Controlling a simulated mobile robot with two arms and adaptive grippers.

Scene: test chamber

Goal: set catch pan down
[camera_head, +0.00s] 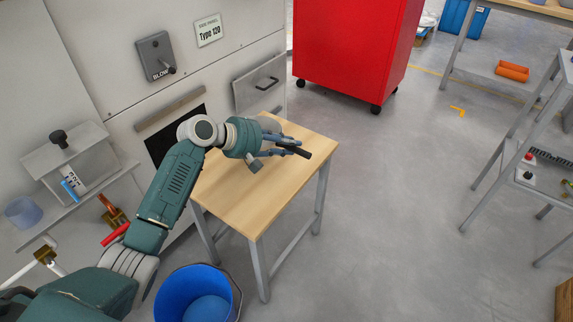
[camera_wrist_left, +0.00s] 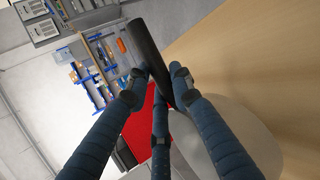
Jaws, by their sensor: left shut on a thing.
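The catch pan's black handle (camera_head: 294,151) is in the fingers of my left gripper (camera_head: 284,147), above the small wooden table (camera_head: 247,205). The handle shows large in the left wrist view (camera_wrist_left: 150,58), with the fingers (camera_wrist_left: 158,88) closed around it. A grey rounded part, which looks like the pan's body (camera_head: 270,125), shows behind the gripper over the far part of the tabletop. It also shows in the left wrist view (camera_wrist_left: 245,138), close to the wood (camera_wrist_left: 270,60). I cannot tell whether it touches the tabletop. My right gripper is not in view.
A blue bucket (camera_head: 205,300) stands on the floor by the table's near legs. The grey machine with a dark opening (camera_head: 165,140) is behind the table. A red cabinet on casters (camera_head: 350,45) stands beyond it. The front half of the tabletop is clear.

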